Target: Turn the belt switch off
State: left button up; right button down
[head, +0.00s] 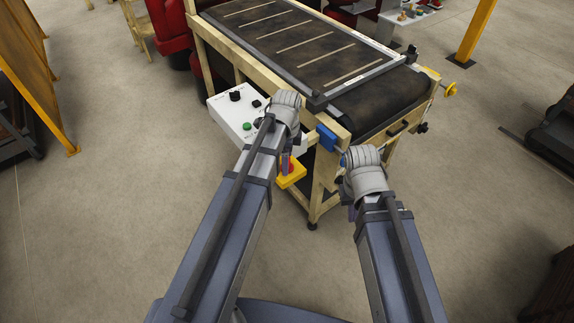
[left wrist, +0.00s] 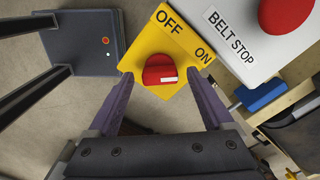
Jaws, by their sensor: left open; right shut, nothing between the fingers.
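The belt switch is a yellow box (left wrist: 182,50) marked OFF and ON, with a round red knob (left wrist: 160,70). The white mark on the knob is at its right side, on the side of the ON label and away from OFF. My left gripper (left wrist: 159,76) is open, its two purple fingers on either side of the knob; I cannot tell whether they touch it. In the head view the yellow box (head: 291,177) shows below my left gripper (head: 286,164), partly covered by it. My right gripper (head: 352,212) is shut and empty, mostly hidden behind its wrist, right of the switch.
A white control panel (head: 231,118) with knobs and buttons adjoins the yellow box. A red BELT STOP button (left wrist: 287,12) is close by. A blue block (head: 326,138) sits on the wooden frame of the conveyor belt (head: 310,50). The floor left of the panel is clear.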

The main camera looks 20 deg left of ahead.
pick_arm(q)
jog(key=shift+f, duration=0.1)
jog(key=shift+c, duration=0.2)
grip_shut()
dwell(0.5)
jog(key=shift+n, duration=0.4)
jog(key=n, duration=0.8)
jog(key=shift+n, duration=0.3)
jog(key=n, duration=0.4)
jog(key=shift+n, duration=2.2)
jog(key=shift+s, duration=0.1)
